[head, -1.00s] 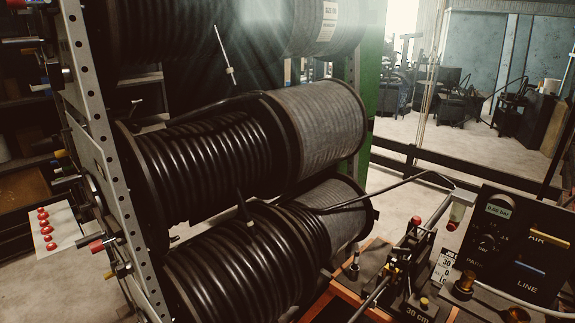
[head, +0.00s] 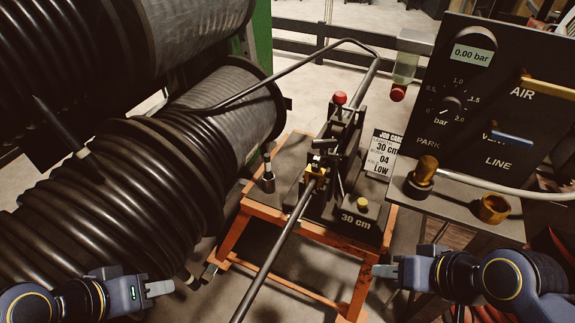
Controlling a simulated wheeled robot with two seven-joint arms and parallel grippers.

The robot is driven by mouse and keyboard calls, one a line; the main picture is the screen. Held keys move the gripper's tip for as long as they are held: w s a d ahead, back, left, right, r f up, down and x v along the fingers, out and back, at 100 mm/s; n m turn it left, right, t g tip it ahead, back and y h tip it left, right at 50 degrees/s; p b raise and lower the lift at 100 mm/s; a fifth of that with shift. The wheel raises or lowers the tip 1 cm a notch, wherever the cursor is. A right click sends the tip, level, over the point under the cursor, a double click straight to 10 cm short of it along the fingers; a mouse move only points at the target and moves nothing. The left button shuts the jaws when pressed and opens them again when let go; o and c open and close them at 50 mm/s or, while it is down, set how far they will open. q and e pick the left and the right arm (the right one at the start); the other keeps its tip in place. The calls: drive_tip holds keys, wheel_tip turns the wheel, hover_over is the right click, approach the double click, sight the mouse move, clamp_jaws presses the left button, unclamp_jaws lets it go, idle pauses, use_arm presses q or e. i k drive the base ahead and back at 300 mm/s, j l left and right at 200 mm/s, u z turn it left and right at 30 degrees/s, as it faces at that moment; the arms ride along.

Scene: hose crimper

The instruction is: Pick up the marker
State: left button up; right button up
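I cannot make out a marker for certain. A small dark upright cylinder (head: 267,174) stands at the left edge of the crimping bench (head: 240,222); it may be the marker in a holder, but it is too small to tell. My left gripper (head: 160,289) is at the lower left, in front of the lower hose reel and well apart from the cylinder. My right gripper (head: 384,271) is at the lower right, beside the bench's front right corner. Nothing shows in either gripper. The gap between the fingers is not clear in either one.
A black hose (head: 275,250) runs through the crimper (head: 335,150) on the orange-framed bench. Large hose reels (head: 100,215) fill the left.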

sight(267, 156)
drive_tip(key=l+z, duration=0.85)
drive_tip(key=l, duration=0.1)
